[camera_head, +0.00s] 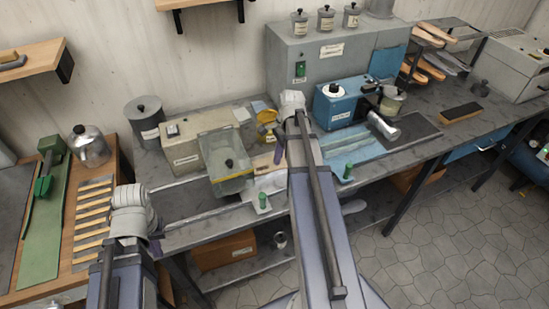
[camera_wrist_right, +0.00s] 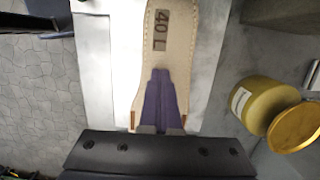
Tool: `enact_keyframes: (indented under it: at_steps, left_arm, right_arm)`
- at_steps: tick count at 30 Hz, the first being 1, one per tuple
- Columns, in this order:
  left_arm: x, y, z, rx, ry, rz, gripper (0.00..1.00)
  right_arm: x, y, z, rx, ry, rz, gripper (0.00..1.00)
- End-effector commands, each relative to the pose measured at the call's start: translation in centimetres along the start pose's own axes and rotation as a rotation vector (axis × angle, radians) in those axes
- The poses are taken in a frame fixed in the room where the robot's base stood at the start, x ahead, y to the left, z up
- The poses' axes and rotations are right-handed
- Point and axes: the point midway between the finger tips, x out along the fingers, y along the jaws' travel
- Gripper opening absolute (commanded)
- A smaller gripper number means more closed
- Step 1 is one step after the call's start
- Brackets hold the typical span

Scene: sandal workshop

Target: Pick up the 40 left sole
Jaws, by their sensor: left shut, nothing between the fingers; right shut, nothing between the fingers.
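The 40 left sole (camera_wrist_right: 155,60), a tan stitched sole with a dark "40 L" label, lies on a pale board (camera_wrist_right: 100,75) in the right wrist view. Its tan edge also shows in the head view (camera_head: 263,163). My right gripper (camera_wrist_right: 165,78) is shut and empty; its purple fingers overlap the sole's near part in the picture. I cannot tell whether they touch it. In the head view the right gripper (camera_head: 279,154) is mostly behind its own arm. My left gripper (camera_head: 155,248) is shut and empty at the lower left, largely hidden by its wrist.
In the head view, a clear-covered machine (camera_head: 228,165) is left of the sole and a blue machine (camera_head: 340,105) is right.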

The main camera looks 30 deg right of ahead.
Motion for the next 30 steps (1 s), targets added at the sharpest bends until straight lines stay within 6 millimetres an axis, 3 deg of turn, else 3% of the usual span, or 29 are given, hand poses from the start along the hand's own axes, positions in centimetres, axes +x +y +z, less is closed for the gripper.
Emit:
enact_keyframes:
  at_steps: [1,13,24,30]
  left_arm:
    - [-0.2,0.0,0.0,0.0,0.0,0.0,0.0]
    - [-2.2,-0.2,0.1,0.001,0.0,0.0,0.0]
    - [-1.9,-0.2,0.1,0.001,0.0,0.0,0.0]
    - [-1.9,-0.2,0.1,0.001,0.0,0.0,0.0]
  right_arm:
    - [-0.3,-0.3,-0.8,0.006,0.02,-0.006,0.0]
    - [-2.3,-0.6,-0.8,0.006,0.017,-0.003,0.0]
    - [-3.4,-0.6,-8.2,0.008,0.015,-0.002,0.0]
    - [-4.0,-0.6,-11.2,0.005,0.015,-0.002,0.0]
